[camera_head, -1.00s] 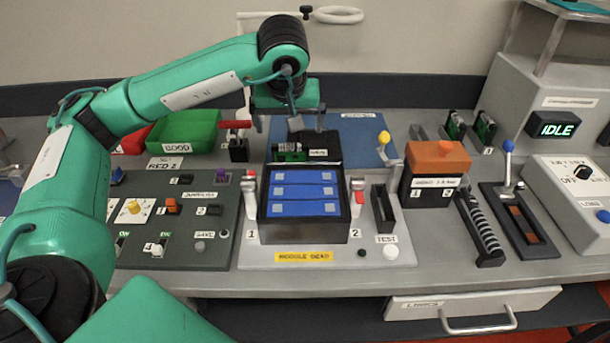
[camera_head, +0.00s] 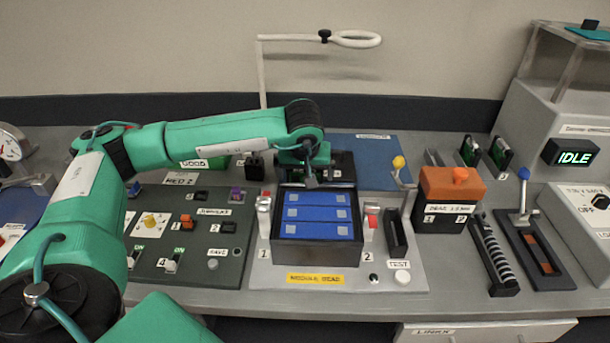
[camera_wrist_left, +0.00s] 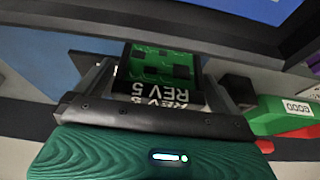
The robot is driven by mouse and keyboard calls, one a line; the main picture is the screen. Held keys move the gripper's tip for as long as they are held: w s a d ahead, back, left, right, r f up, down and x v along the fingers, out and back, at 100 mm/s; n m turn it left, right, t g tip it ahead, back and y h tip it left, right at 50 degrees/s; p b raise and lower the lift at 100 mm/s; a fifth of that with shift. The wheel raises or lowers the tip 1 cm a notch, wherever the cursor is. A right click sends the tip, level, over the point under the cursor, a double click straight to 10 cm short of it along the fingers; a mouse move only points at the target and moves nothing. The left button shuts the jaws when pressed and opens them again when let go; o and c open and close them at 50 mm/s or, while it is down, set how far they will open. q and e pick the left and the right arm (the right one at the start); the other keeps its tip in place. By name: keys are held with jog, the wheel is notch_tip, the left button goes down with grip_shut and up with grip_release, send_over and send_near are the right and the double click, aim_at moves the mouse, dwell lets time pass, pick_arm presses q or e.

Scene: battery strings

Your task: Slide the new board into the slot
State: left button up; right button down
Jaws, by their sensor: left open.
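A green circuit board (camera_wrist_left: 160,65) with a white-on-black "REV 5" label shows in the left wrist view. It lies between the two fingers of my left gripper (camera_wrist_left: 158,88), which is open. In the head view my left gripper (camera_head: 308,178) is low at the back edge of the black battery box (camera_head: 318,252), and the arm hides the board there. The slot is hidden behind the gripper, so I cannot tell how far the board sits in it. The box holds several blue modules (camera_head: 318,213). My right gripper is out of view.
A yellow "MIDDLE DEAD" label (camera_head: 315,279) is in front of the box. Two upright green boards (camera_head: 469,151) stand at the back right. An orange-topped black box (camera_head: 450,190) stands right of the battery box. A blue mat (camera_head: 375,150) lies behind, and a green "GOOD" bin (camera_wrist_left: 282,118) is nearby.

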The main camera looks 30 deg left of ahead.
pick_arm(q)
jog(key=shift+w+f, duration=0.1)
jog(key=shift+f, duration=0.05)
jog(key=c, duration=1)
jog(key=shift+c, duration=0.2)
